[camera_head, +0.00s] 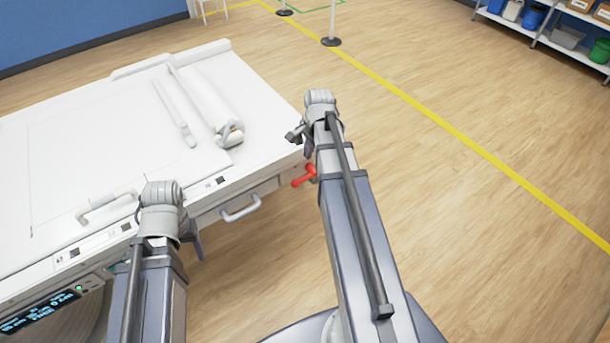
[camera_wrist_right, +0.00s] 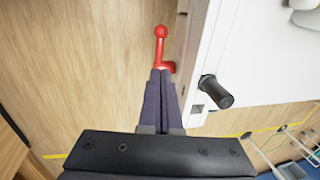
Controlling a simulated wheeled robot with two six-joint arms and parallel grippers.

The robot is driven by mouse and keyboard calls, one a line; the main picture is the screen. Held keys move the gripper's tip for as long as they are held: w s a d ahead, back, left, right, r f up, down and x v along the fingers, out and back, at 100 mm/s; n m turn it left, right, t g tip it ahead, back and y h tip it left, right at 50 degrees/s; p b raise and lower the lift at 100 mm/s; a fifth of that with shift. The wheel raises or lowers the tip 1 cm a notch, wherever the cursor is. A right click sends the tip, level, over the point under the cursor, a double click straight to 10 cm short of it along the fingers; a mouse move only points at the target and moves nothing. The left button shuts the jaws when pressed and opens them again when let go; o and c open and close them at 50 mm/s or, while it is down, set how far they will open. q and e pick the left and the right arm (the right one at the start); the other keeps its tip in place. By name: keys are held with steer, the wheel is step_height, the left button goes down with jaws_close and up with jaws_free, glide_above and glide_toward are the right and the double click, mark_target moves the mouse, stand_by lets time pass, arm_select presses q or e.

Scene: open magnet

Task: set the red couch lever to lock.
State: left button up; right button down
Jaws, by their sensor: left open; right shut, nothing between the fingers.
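The red couch lever (camera_head: 303,176) is on the side of the white couch (camera_head: 60,160) near its right corner, just left of my right arm. In the right wrist view the lever (camera_wrist_right: 161,48) shows a round ball end at the top and a base against the couch side. My right gripper (camera_wrist_right: 160,74) is shut and empty, its tips at or very near the lever's base; contact cannot be told. In the head view my right gripper (camera_head: 308,150) is mostly hidden by its arm. My left gripper (camera_head: 198,247) hangs by the couch's front side; its fingers are mostly hidden.
A black knob (camera_wrist_right: 217,92) sticks out from the couch beside my right gripper. A grey handle (camera_head: 241,209) is on the couch's front side, and a lit display panel (camera_head: 45,310) is at lower left. White padded rolls (camera_head: 205,105) lie on top.

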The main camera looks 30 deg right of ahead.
mark_target(301, 180)
steer(key=w+f+b, duration=0.1)
steer(key=f+b, duration=0.3)
steer(key=w+f+b, duration=0.1)
steer(key=f+b, duration=0.8)
steer(key=shift+w+a+f+b, duration=0.15)
steer(key=shift+w+f+b, duration=0.25)
steer(key=shift+s+a+f+h+b, duration=0.1)
steer(key=shift+a+f+h+b, duration=0.35)
steer(key=shift+f+h+b, duration=0.4)
step_height(301, 180, down, 8)
steer(key=d+n+t+h+b, duration=0.2)
steer(key=h+b, duration=1.3)
steer(key=b, duration=1.2)
steer(key=shift+d+b, duration=0.25)
steer(key=shift+b, duration=0.05)
steer(key=shift+d, duration=0.1)
